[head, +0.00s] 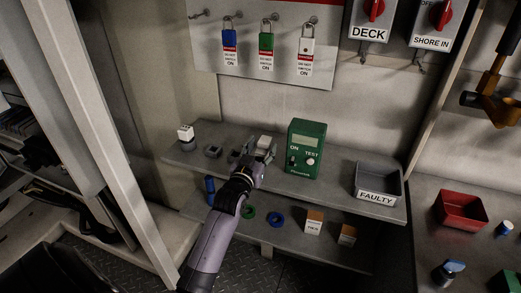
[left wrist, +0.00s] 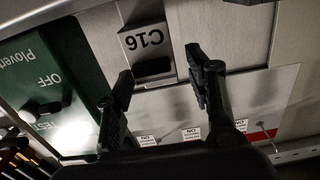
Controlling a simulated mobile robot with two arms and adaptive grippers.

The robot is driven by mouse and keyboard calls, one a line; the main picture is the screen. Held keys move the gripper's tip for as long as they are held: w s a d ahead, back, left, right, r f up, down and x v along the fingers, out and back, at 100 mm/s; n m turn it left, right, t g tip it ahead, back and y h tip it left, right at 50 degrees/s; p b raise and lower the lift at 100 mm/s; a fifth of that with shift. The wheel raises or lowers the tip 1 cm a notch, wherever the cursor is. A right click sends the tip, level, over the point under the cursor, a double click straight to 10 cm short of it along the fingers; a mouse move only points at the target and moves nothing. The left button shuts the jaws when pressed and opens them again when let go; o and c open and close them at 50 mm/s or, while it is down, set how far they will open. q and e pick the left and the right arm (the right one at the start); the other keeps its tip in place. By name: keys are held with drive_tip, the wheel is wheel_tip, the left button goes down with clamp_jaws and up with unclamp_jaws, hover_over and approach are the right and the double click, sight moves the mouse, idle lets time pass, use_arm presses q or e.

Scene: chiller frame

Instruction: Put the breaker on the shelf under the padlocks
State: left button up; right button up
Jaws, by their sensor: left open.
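A breaker marked C16 (left wrist: 148,45) shows between and beyond the open fingers of my left gripper (left wrist: 165,85) in the left wrist view. In the head view a pale block, seemingly this breaker (head: 264,141), is at the fingertips of my left gripper (head: 259,153), over the upper shelf (head: 335,183). The fingers partly hide it, and I cannot tell whether they touch it. Blue (head: 229,40), green (head: 266,43) and white (head: 306,45) padlocks hang on a panel above this shelf. My right gripper is not in view.
A green tester (head: 305,148) stands right of my gripper. A grey FAULTY bin (head: 378,184) is at the shelf's right end. A lower shelf holds rings and small boxes (head: 314,221).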

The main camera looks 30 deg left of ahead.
use_arm(q)
drive_tip(key=shift+r, duration=0.15)
drive_tip(key=v, duration=1.2)
drive_tip(key=shift+b, duration=0.35)
